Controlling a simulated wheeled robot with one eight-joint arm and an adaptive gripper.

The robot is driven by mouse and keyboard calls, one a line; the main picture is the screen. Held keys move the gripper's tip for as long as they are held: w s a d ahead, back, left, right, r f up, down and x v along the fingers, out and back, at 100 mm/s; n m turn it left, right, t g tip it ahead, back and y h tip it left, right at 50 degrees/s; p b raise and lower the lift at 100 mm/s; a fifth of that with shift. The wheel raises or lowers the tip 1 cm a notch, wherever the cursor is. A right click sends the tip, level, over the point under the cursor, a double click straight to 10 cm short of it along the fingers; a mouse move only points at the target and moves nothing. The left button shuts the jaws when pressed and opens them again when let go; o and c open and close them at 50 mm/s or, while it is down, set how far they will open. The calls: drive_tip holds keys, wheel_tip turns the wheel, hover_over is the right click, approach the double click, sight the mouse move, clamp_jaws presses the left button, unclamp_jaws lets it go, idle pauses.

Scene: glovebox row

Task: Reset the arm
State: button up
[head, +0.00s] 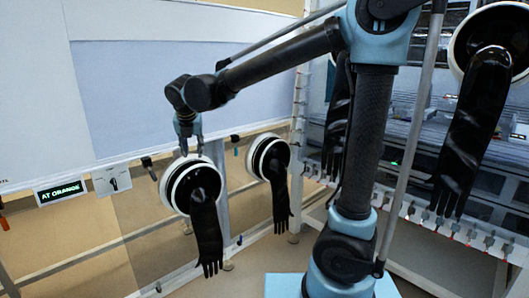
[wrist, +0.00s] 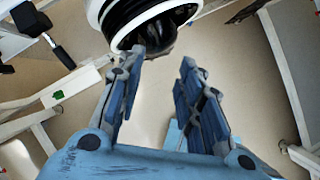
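My gripper (head: 190,142) is at the end of my raised, stretched-out arm in the head view. It points down just above the white ring of a glove port (head: 170,178), and I cannot tell whether it touches the ring. In the wrist view my gripper (wrist: 162,60) has its two fingers well apart with nothing held between them. The glove port's white and black rings (wrist: 100,14) lie beyond the fingertips there. A black glove (head: 206,230) hangs from this port in the head view.
A second port's glove (head: 281,200) hangs to the right, and another glove (head: 470,130) hangs at far right. A lit sign (head: 61,192) reads "AT ORANGE". Beside it is a panel with a black knob (head: 114,183). A black handle (wrist: 62,56) shows at upper left.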

drive_tip(key=s+d+f+m+g+h, duration=0.1)
drive_tip(key=d+f+m, duration=0.1)
drive_tip(key=d+m, duration=0.95)
drive_tip(key=s+d+f+m, duration=0.15)
drive_tip(key=d+m, duration=0.35)
drive_tip(key=d, duration=1.4)
drive_tip(key=s+d+f+m+g, duration=0.2)
drive_tip(key=s+d+f+m, duration=1.1)
drive_tip(key=m, duration=0.7)
drive_tip(key=s+d, duration=0.2)
drive_tip(key=shift+d+f, duration=0.2)
drive_tip(key=shift+d, duration=0.15)
drive_tip(key=shift+a, duration=0.15)
